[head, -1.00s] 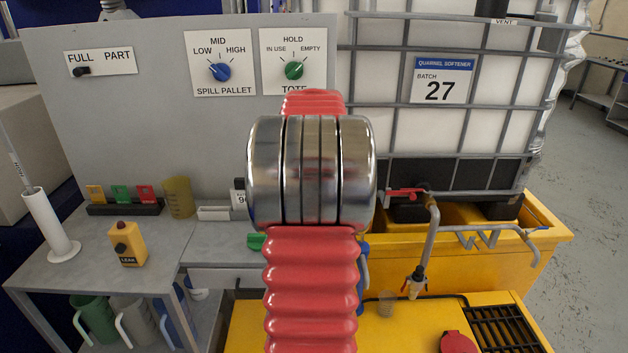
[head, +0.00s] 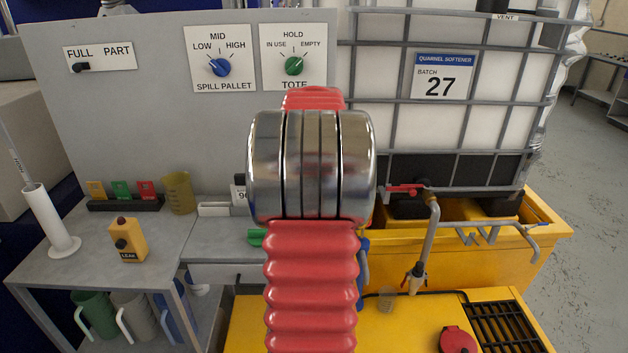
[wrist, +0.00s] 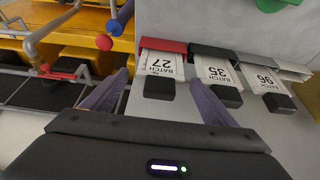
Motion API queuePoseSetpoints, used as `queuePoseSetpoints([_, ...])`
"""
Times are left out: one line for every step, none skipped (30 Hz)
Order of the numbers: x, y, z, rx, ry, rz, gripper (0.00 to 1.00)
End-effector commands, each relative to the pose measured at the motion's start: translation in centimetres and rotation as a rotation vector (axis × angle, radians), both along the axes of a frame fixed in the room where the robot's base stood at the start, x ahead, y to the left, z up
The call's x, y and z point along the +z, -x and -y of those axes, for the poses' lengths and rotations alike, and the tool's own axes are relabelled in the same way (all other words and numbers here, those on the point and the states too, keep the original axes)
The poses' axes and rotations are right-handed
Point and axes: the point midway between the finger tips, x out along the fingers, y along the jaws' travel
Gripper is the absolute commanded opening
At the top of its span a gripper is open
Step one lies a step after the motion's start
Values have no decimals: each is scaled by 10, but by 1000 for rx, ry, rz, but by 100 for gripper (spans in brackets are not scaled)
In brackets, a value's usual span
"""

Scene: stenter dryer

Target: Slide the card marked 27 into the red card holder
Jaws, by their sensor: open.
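The card marked 27 (wrist: 160,65) shows upside down in the wrist view, white with a black block (wrist: 159,88) at its near end. Its far end meets the red card holder (wrist: 164,45); how deep it sits there I cannot tell. My gripper (wrist: 158,77) is open and empty, with one purple-grey finger to each side of the card's near end. Whether either finger touches it is unclear. In the head view my own arm hides this card and the red holder.
Card 35 (wrist: 217,72) and card 96 (wrist: 264,80) sit close by on the right, at dark and grey holders. Red and blue rod ends (wrist: 105,42) and piping lie to the left. The tote (head: 385,68) bears a batch 27 sign (head: 442,77).

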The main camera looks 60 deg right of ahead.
Motion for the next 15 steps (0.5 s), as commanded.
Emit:
queuePoseSetpoints([0,0,0,0,0,0,80])
queuePoseSetpoints([0,0,0,0,0,0,80])
queuePoseSetpoints([1,0,0,0,0,0,80])
queuePoseSetpoints([1,0,0,0,0,0,80])
queuePoseSetpoints([2,0,-1,0,1,0,80])
queuePoseSetpoints([4,1,-1,0,1,0,80])
queuePoseSetpoints([6,1,-2,0,1,0,80])
queuePoseSetpoints([8,1,-3,0,1,0,80])
queuePoseSetpoints([12,2,-4,0,1,0,80])
queuePoseSetpoints([15,3,-5,0,2,1,80])
queuePoseSetpoints([19,3,-6,0,3,1,80])
queuePoseSetpoints([25,4,-8,0,3,1,80])
queuePoseSetpoints([29,5,-10,0,3,1,80])
queuePoseSetpoints([33,6,-12,0,3,1,80])
queuePoseSetpoints([39,7,-14,0,3,1,80])
